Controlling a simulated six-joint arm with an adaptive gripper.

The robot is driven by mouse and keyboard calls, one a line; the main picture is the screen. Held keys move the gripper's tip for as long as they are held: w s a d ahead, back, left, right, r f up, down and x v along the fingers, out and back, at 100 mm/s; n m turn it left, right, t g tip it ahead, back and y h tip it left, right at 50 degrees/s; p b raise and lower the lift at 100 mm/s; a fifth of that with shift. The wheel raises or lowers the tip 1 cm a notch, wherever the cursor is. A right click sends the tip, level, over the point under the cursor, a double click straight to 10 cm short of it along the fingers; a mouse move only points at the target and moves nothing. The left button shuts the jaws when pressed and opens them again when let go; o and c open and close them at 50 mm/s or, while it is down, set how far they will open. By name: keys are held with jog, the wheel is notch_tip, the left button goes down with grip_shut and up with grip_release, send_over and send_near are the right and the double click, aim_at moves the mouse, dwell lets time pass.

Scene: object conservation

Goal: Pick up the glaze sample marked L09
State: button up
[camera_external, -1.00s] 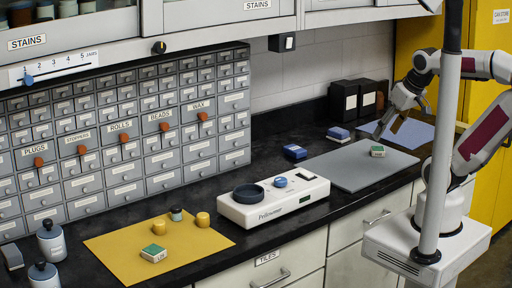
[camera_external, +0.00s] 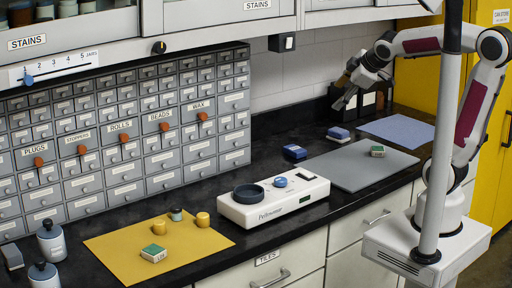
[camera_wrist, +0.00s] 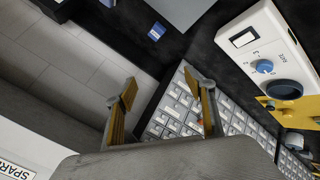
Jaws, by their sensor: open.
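Several small blocks with coloured tops could be glaze samples; no L09 mark is legible on any. A green-topped one (camera_external: 153,253) lies on the yellow mat, and another green-topped one (camera_external: 377,151) lies on the grey mat. A blue one (camera_external: 295,152) lies on the black counter left of the grey mat; a blue block also shows in the wrist view (camera_wrist: 157,31). Another blue one (camera_external: 338,134) lies further back. My gripper (camera_external: 340,94) is raised near the back wall, above the counter. In the wrist view its fingers (camera_wrist: 165,98) are apart with nothing held between them.
The white scale-like device (camera_external: 274,200) stands mid-counter with a dark round dish on it. The yellow mat (camera_external: 110,250) also holds small jars. The grey mat (camera_external: 350,172) and a blue mat (camera_external: 405,131) are mostly clear. Grey drawers (camera_external: 120,135) line the wall; dark boxes stand behind my gripper.

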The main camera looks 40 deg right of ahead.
jog(key=w+a+r+n+t+y, duration=0.3)
jog(key=w+a+n, duration=0.9)
jog(key=w+a, duration=0.3)
jog(key=w+a+f+n+g+y, duration=0.1)
jog(key=w+a+f+n+y, duration=0.15)
jog(key=a+n, duration=0.6)
jog(key=w+a+f+n+g+y, duration=0.15)
jog(key=w+a+n+y, duration=0.3)
jog(key=a, duration=0.75)
jog(key=s+a+f+n+g+y, duration=0.1)
jog(key=s+a+f+n, duration=0.15)
jog(key=a, duration=0.25)
jog(key=s+a+f+n+g+y, duration=0.1)
jog(key=a+f+n, duration=0.2)
jog(key=a+n, duration=0.15)
jog(key=s+a+f+n+g, duration=0.3)
jog(key=s+a+f+n, duration=0.2)
jog(key=s+f, duration=0.1)
jog(key=s+a+f+n+g+y, duration=0.1)
jog(key=s+a+f+n+g, duration=0.3)
jog(key=s+a+f+n, duration=0.1)
jog(key=s+a+f+n+g, duration=0.3)
jog(key=s+a+f+n, duration=0.2)
jog(key=s+a+f, duration=0.1)
jog(key=shift+s+a+f+g+y, duration=0.35)
jog(key=shift+s+f+y, duration=0.05)
jog(key=shift+s, duration=0.15)
